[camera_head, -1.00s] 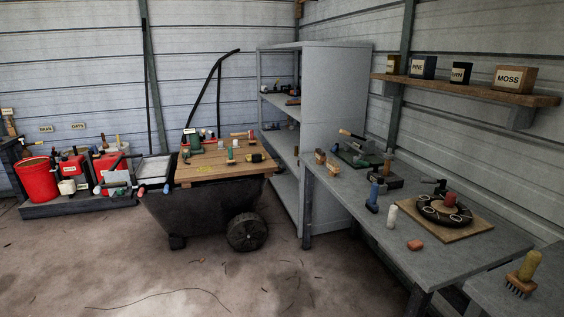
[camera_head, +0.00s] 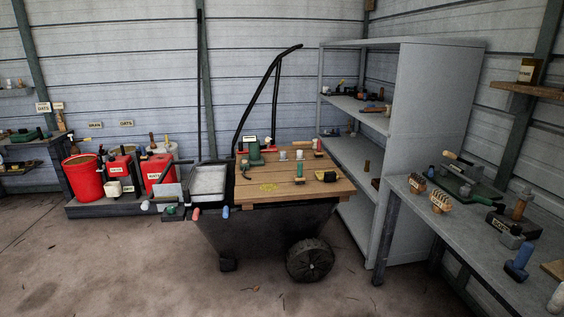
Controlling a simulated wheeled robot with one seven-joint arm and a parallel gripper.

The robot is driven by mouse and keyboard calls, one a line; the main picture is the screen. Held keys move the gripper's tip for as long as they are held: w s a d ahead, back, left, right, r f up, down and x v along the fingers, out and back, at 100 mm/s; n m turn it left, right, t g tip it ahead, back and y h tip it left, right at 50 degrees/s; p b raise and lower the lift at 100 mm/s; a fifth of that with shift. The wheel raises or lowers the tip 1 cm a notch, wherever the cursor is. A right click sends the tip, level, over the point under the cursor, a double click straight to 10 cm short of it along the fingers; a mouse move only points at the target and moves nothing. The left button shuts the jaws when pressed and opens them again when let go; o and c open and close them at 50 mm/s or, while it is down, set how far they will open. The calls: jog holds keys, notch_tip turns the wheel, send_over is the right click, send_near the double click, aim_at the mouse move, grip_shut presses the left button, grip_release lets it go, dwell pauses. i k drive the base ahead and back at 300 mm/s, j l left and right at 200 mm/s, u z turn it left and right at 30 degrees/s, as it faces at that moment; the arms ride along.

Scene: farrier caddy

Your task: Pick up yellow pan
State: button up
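I cannot make out a clear yellow pan. A small dark and yellow item (camera_head: 327,176) lies at the right of the same top. My gripper is not in view.
The cart (camera_head: 270,232) stands mid-floor before a grey shelf unit (camera_head: 430,140). A grey workbench (camera_head: 465,225) with brushes and tools is at right. Red buckets (camera_head: 82,178) stand on a low platform at left. The floor in front is clear.

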aim_at(327, 176)
jog(key=i+u, duration=0.1)
jog(key=i, duration=1.75)
jog(key=i+u, duration=0.15)
jog(key=i, duration=0.35)
jog(key=i+l+u, duration=0.15)
jog(key=i, duration=0.3)
jog(key=i+l+u, duration=0.2)
jog(key=i, duration=0.25)
jog(key=i+l+u, duration=0.15)
jog(key=i, duration=0.3)
jog(key=i+l, duration=0.05)
jog(key=l, duration=0.05)
